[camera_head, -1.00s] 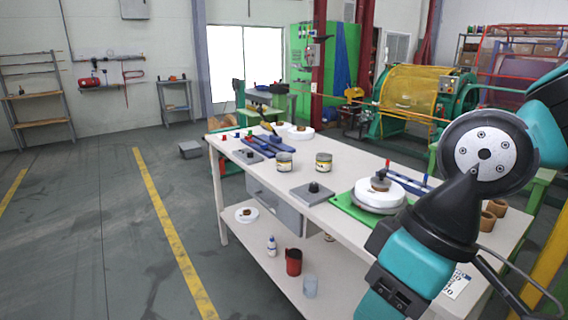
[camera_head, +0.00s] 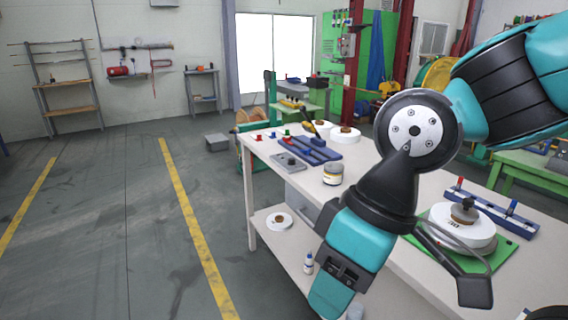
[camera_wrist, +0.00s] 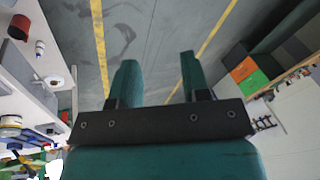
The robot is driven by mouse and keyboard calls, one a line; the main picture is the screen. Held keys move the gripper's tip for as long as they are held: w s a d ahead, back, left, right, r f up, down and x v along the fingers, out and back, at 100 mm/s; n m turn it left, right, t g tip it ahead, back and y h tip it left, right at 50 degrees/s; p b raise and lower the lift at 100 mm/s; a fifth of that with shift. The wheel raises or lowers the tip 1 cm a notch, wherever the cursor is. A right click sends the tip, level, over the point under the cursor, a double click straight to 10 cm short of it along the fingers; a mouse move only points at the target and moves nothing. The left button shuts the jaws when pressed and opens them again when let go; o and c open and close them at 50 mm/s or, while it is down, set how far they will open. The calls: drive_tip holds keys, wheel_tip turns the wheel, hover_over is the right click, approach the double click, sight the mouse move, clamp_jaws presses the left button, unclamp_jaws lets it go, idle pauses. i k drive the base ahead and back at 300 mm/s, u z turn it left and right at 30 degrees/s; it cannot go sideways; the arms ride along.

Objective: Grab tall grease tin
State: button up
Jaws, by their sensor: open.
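A grease tin (camera_head: 333,174) with a pale, yellow-marked label stands upright on the white workbench (camera_head: 401,254), near its left edge in the head view. A second, similar tin seen earlier is now hidden, apparently behind my arm. I cannot tell which of the two is the taller. My gripper (camera_wrist: 158,58) shows in the wrist view with its two teal fingers apart and nothing between them. It is over the floor beside the bench, clear of the tin.
A blue tool holder (camera_head: 313,149) and a grey plate (camera_head: 289,162) lie beyond the tin. A white spool (camera_head: 462,229) sits on a green board (camera_head: 507,249) at right. A bottle (camera_head: 308,263) stands on the lower shelf. The floor (camera_head: 118,235) to the left is open.

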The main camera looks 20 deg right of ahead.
sight(333, 170)
drive_tip(key=u, duration=0.2)
drive_tip(key=i, duration=1.6)
